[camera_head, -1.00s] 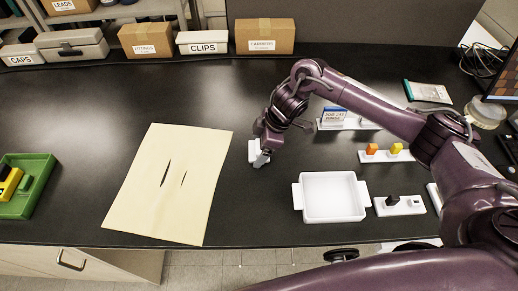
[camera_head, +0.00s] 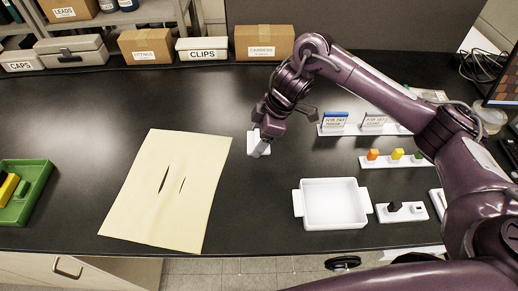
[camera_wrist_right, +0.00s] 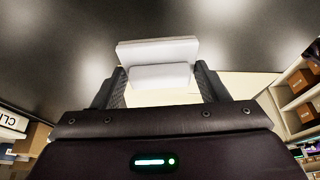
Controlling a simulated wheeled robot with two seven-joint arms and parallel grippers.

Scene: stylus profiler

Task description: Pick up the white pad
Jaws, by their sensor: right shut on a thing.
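The white pad (camera_head: 253,146) is a small white block with a raised grip. In the head view it is at the middle of the black table, right of the cream sheet. My right gripper (camera_head: 266,133) is above it, with its fingers shut on the pad's raised part. In the right wrist view the pad (camera_wrist_right: 157,50) shows as a wide white slab beyond the fingers, with its grip between the fingertips (camera_wrist_right: 160,78). The gap between pad and table is hard to judge. My left gripper is not in view.
A cream sheet (camera_head: 150,205) with two dark slits lies left of the pad. A white tray (camera_head: 333,204) is at the right front, with small white holders beside and behind it. A green tray (camera_head: 38,205) is far left. Boxes (camera_head: 264,42) line the back.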

